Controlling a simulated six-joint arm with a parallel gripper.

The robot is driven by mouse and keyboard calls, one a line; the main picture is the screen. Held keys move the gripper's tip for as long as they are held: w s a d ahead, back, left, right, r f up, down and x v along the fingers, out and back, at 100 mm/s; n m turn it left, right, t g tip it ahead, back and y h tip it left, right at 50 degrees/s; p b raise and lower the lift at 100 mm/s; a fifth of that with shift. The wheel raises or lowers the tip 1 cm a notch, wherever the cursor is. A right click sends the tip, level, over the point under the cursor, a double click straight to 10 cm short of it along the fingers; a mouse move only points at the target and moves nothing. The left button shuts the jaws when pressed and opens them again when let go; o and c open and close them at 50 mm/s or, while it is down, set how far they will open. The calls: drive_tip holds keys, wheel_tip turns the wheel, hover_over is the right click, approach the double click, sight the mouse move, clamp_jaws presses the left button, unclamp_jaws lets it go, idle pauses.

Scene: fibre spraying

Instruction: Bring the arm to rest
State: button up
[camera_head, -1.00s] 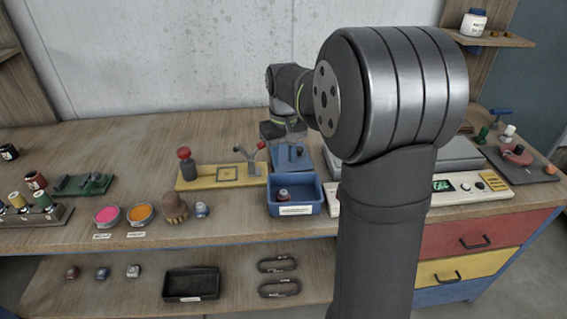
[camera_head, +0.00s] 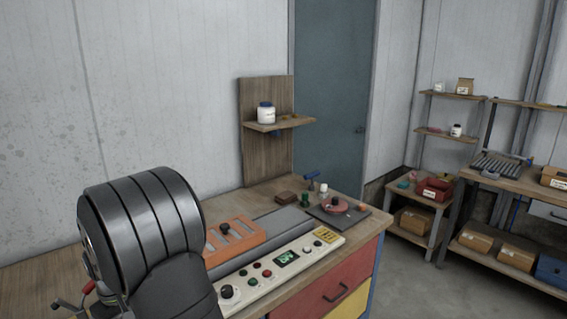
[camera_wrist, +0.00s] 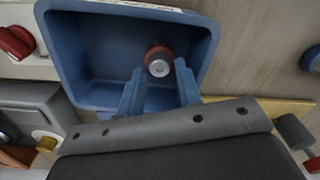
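My gripper (camera_wrist: 160,72) shows in the wrist view with its two blue fingers apart, so it is open. It is over a blue bin (camera_wrist: 88,92). A small round red-and-grey object (camera_wrist: 158,58) lies in the bin, just beyond and between the fingertips, and nothing is clamped. In the head view only a thick dark joint of my arm shows at the lower left; the gripper and the bin are out of that picture.
A control panel (camera_head: 245,285) with knobs and a green display sits on the bench beside an orange slotted block (camera_head: 235,238). A dark plate (camera_head: 345,216) with a red round part is at the bench's right end. Shelving (camera_head: 480,190) stands farther right; floor between is clear.

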drive_tip(key=shift+r, duration=1.2)
drive_tip(key=shift+f, duration=0.1)
